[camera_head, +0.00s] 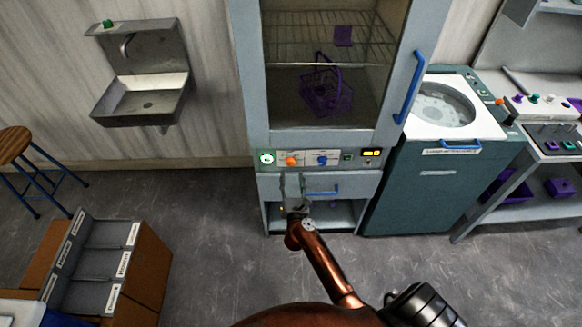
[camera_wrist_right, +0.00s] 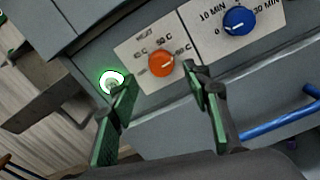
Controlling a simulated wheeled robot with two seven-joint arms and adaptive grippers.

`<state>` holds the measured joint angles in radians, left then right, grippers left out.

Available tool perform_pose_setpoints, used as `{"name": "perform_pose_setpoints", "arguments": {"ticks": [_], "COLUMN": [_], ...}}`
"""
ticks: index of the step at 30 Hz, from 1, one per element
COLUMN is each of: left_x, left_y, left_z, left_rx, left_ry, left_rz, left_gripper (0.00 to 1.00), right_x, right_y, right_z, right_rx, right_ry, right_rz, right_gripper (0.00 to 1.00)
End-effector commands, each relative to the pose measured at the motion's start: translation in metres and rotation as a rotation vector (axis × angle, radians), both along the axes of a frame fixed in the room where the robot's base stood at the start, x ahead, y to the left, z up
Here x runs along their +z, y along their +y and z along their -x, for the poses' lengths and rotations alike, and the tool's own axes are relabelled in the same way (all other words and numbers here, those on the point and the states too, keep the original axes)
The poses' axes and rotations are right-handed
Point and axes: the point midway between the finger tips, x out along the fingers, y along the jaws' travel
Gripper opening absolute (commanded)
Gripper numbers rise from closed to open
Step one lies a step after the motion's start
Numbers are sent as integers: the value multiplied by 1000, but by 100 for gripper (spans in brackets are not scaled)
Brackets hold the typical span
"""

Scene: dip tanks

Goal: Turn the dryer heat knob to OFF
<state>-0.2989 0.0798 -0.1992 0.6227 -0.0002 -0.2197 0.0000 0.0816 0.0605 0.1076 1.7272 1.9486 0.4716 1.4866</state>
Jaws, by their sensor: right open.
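The orange heat knob (camera_head: 291,160) is on the dryer's (camera_head: 248,100) front panel, left of a blue timer knob (camera_head: 322,160). In the right wrist view the orange knob (camera_wrist_right: 161,63) shows a white pointer line tilted up to the right, toward the rightmost temperature mark; small lettering is blurred. My right gripper (camera_head: 293,184) is just below the panel in the head view. In the wrist view its open green-padded fingers (camera_wrist_right: 162,80) straddle the space in front of and below the orange knob, apart from it and empty. My left gripper is not in view.
A lit green button or gauge (camera_head: 267,158) is left of the knob. A blue drawer handle (camera_head: 322,191) is below the panel, and a tall blue door handle (camera_head: 409,88) is at right. A purple basket (camera_head: 326,92) sits inside the dryer.

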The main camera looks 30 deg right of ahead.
Motion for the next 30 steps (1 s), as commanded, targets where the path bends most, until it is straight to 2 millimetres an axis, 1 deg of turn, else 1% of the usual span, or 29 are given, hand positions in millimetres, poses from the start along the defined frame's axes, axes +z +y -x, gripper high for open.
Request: {"name": "perform_pose_setpoints", "arguments": {"ticks": [1, 4, 9, 12, 18, 23, 30], "left_x": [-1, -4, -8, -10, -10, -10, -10], "left_y": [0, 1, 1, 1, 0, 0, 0], "left_z": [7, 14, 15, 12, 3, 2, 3], "left_rx": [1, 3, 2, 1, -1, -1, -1], "left_ry": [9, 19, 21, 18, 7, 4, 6], "left_rz": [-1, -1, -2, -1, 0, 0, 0], "left_gripper": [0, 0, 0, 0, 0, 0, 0], "right_x": [0, 0, -1, -2, -1, -1, -1], "right_y": [-5, -13, -25, -29, -32, -32, -31], "right_z": [-8, -22, -43, -50, -54, -54, -54], "right_rx": [-1, 0, 0, 0, 0, 0, 1], "right_ry": [0, 1, 3, 4, 3, 4, 5], "right_rz": [4, 6, 6, 7, 6, 7, 7], "right_gripper": [44, 44, 44, 44, 44, 44, 28]}}
